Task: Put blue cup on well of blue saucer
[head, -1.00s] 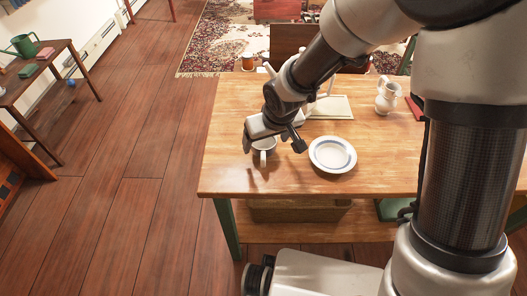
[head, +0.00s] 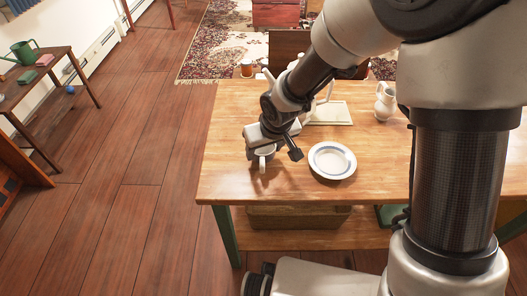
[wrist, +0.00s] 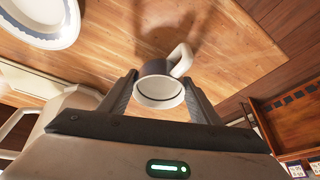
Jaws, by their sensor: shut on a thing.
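The blue cup (head: 264,151) looks pale outside, with a grey-blue band and a white handle, in the wrist view (wrist: 158,90). My gripper (wrist: 160,82) is shut on it, one finger on each side of the body. In the head view my gripper (head: 265,145) hangs over the table's left part and partly hides the cup. I cannot tell whether the cup touches the table. The blue saucer (head: 332,160) is white with a blue ring, lies flat and empty, right of the cup and apart from it. Its edge shows in the wrist view (wrist: 40,38).
The wooden table (head: 300,184) is clear in front of the cup and saucer. A white teapot (head: 325,95) and a pale tray (head: 335,113) stand behind, partly hidden by my arm. A white pitcher (head: 385,101) stands at the back right.

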